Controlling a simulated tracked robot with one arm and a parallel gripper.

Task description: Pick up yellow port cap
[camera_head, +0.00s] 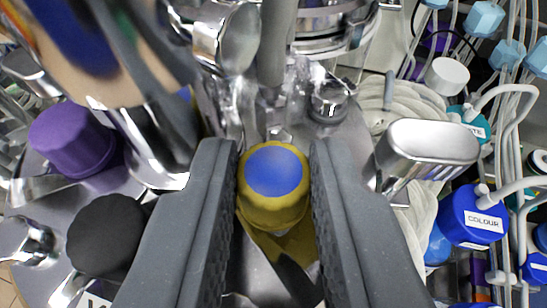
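The yellow port cap (274,214) is in the middle of the view, with a round blue top. Below it a yellow patch shows on the shiny metal, perhaps its reflection. My gripper (274,160) has one dark grey finger on each side of the cap.
A purple cap (72,140) and a black cap (105,237) stand at the left. Metal fittings (228,40) crowd the space just beyond the gripper. A metal clamp knob (428,148) is close at the right. Coiled white tubing (430,110) and blue-capped bottles (474,216) lie further right.

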